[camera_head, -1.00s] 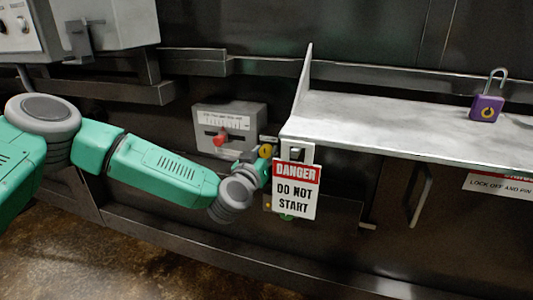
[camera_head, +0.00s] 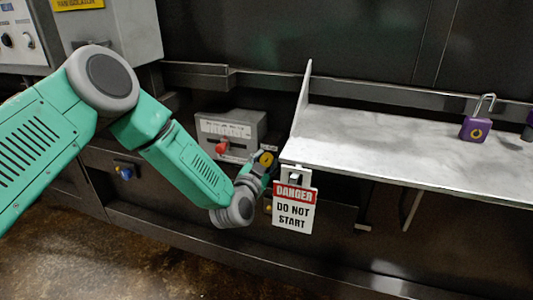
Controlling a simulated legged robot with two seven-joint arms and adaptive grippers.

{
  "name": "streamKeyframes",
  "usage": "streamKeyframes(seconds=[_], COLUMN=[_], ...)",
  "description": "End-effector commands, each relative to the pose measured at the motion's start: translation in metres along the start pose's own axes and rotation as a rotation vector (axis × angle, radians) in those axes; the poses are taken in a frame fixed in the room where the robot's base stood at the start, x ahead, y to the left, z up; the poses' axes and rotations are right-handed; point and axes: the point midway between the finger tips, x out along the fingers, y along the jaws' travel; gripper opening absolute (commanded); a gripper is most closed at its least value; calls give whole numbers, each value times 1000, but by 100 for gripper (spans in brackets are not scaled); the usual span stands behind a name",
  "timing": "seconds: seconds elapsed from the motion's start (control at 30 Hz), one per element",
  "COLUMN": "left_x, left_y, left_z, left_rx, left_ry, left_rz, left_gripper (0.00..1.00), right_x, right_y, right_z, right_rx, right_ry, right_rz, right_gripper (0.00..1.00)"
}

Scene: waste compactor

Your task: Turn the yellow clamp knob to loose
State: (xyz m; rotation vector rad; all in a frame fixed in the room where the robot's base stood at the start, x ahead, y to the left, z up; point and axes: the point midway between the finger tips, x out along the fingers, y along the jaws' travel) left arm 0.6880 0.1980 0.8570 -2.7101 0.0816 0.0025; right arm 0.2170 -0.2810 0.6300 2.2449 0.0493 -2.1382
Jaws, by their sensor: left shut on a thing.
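The yellow clamp knob (camera_head: 265,159) shows as a small round yellow piece just left of the metal shelf's near left corner. My left gripper (camera_head: 263,168) is at the knob, shut on it. The fingers are small and dark here, and my wrist partly hides them. Which way the knob is turned cannot be told. Just left of it is a grey box with a scale plate (camera_head: 226,129) and a red knob (camera_head: 222,147). My right gripper is not in view.
A metal shelf (camera_head: 400,143) with an upright left edge plate stands close on the right, bearing a purple padlock (camera_head: 476,128). A "DANGER DO NOT START" tag (camera_head: 294,207) hangs beside my gripper. A blue knob (camera_head: 125,173) is on the lower panel at left.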

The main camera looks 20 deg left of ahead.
Motion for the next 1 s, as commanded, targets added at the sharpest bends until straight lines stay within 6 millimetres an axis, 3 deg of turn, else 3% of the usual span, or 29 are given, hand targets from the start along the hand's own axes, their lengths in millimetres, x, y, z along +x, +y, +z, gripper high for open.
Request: streamKeyframes(seconds=[0.4, 1.0], left_x=[-1, -2], left_y=[3, 4], left_z=[0, 3], left_rx=[402, 879], left_ry=[-11, -27], left_rz=[5, 5], left_gripper=[1, 1], right_x=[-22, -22], right_y=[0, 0], right_z=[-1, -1], right_rx=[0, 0], right_ry=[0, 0], right_rz=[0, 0], right_gripper=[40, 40])
